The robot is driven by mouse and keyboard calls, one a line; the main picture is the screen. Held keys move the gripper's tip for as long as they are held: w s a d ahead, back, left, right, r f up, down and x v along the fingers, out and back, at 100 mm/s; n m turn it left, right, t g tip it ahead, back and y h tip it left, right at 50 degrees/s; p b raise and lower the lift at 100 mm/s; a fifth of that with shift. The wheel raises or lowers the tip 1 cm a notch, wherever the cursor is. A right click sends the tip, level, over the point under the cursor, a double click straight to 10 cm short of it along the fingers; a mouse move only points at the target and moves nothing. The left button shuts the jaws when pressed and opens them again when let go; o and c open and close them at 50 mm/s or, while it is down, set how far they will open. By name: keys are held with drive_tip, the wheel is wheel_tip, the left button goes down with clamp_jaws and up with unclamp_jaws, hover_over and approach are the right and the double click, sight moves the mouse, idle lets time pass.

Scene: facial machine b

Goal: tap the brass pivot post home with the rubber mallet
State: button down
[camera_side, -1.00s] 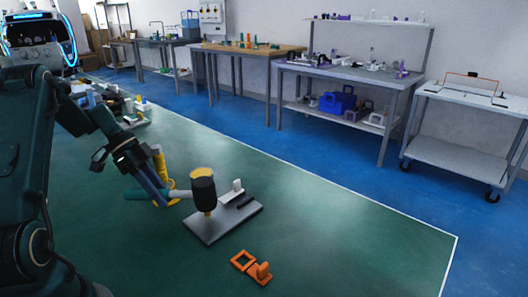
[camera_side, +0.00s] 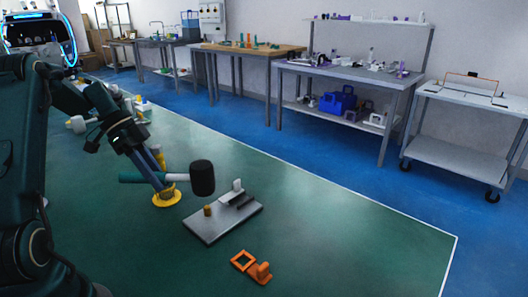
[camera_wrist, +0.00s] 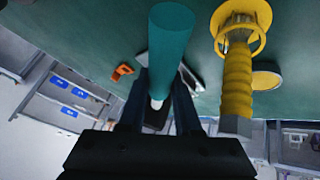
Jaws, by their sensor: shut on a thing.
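My gripper (camera_side: 157,182) is shut on the teal handle of the rubber mallet (camera_side: 202,178). The handle lies about level and the black head is at its right end. The head hangs in the air above and slightly left of the brass pivot post (camera_side: 208,210), with a visible gap. The post stands upright on a grey base plate (camera_side: 225,224) on the green mat. In the wrist view the teal mallet (camera_wrist: 170,60) handle runs between my fingers (camera_wrist: 157,110) and hides most of the plate; the post cannot be made out.
A yellow stand (camera_side: 167,197) is close behind my gripper; its ribbed yellow column shows in the wrist view (camera_wrist: 238,80). A white block (camera_side: 236,187) and dark bar sit on the plate. An orange bracket (camera_side: 258,270) lies in front. The mat's right side is clear.

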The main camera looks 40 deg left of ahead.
drive_tip(key=shift+f, duration=0.1)
wheel_tip(320, 180, down, 5)
drive_tip(key=shift+r, duration=2.2)
drive_tip(key=shift+r, duration=2.05)
